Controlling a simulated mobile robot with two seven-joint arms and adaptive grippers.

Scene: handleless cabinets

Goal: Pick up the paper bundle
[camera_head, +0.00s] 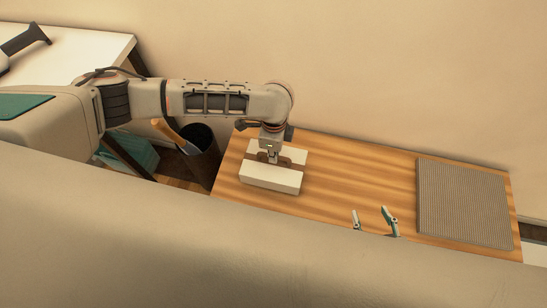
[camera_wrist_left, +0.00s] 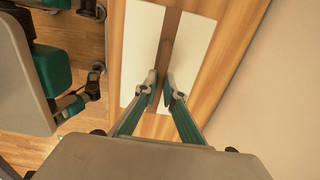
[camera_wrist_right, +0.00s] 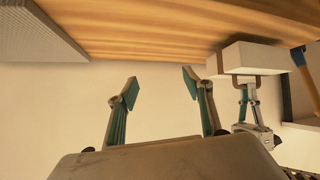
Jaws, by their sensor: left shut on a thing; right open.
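The paper bundle (camera_head: 271,180) is a white block with a brown band across its middle, at the left part of the wooden table. It also shows in the left wrist view (camera_wrist_left: 142,40) and in the right wrist view (camera_wrist_right: 252,57). My left gripper (camera_head: 271,157) is over the bundle from above, shut on its brown band (camera_wrist_left: 169,50). I cannot tell whether the bundle touches the table. My right gripper (camera_head: 373,214) is open and empty near the table's front edge, right of the bundle; its two fingers stand apart in the right wrist view (camera_wrist_right: 161,88).
A grey ribbed mat (camera_head: 464,203) lies at the right of the wooden table (camera_head: 350,172). A dark bin (camera_head: 201,143) with a wooden-handled thing stands left of the table. A white surface (camera_head: 85,47) with a dark tool is at the far left. The table's middle is clear.

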